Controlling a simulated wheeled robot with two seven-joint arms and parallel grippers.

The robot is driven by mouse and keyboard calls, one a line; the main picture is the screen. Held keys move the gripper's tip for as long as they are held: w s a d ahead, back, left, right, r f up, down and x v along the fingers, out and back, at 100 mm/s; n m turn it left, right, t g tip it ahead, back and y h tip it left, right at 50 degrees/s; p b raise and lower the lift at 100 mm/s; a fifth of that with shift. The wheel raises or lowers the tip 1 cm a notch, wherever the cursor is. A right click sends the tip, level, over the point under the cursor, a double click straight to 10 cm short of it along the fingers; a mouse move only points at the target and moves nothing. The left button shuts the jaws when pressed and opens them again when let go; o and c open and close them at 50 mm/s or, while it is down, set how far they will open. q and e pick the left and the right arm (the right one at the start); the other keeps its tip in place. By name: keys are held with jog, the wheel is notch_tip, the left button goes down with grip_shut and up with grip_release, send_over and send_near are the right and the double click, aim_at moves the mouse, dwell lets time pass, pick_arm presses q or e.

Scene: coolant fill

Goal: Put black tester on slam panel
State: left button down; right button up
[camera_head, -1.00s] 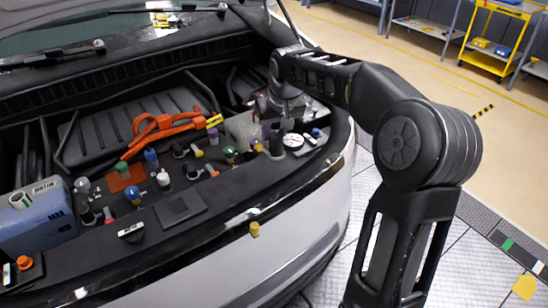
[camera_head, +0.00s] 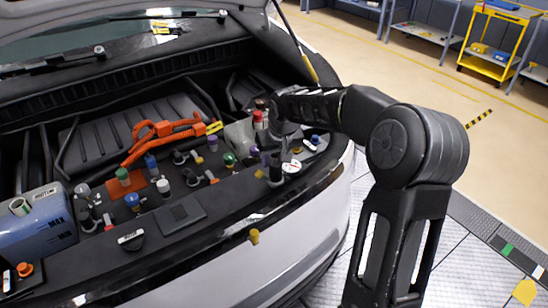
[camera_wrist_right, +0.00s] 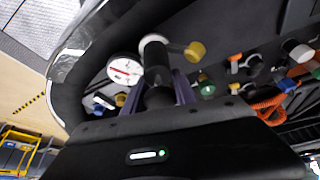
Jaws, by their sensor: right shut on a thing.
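The black tester (camera_head: 276,172) is a dark cylinder with a round white dial gauge (camera_head: 291,167) at its side. It also shows in the right wrist view (camera_wrist_right: 157,66), with a grey top and a yellow-ended side piece (camera_wrist_right: 194,51). My right gripper (camera_head: 264,157) is shut on it; its purple fingers flank the black body in the right wrist view. The slam panel (camera_head: 215,232) is the long black shelf along the car's front edge. The tester is at or over its right part; I cannot tell whether they touch. My left gripper is not in view.
Several coloured caps and fittings crowd behind the panel, including a green one (camera_head: 229,159) and a red one (camera_head: 257,118). A dark square pad (camera_head: 180,212) and a small black labelled item (camera_head: 131,238) lie on the panel. A blue tank (camera_head: 40,225) is at left.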

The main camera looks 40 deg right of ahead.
jog(key=o, duration=0.6)
jog(key=shift+f, duration=0.15)
jog(key=o, duration=0.4)
jog(key=shift+o, duration=0.2)
jog(key=shift+r, duration=0.4)
jog(key=b+v, duration=0.1)
jog(key=v, duration=1)
jog(key=shift+r, duration=0.3)
jog(key=shift+s+a, duration=0.1)
jog(key=shift+s, duration=0.05)
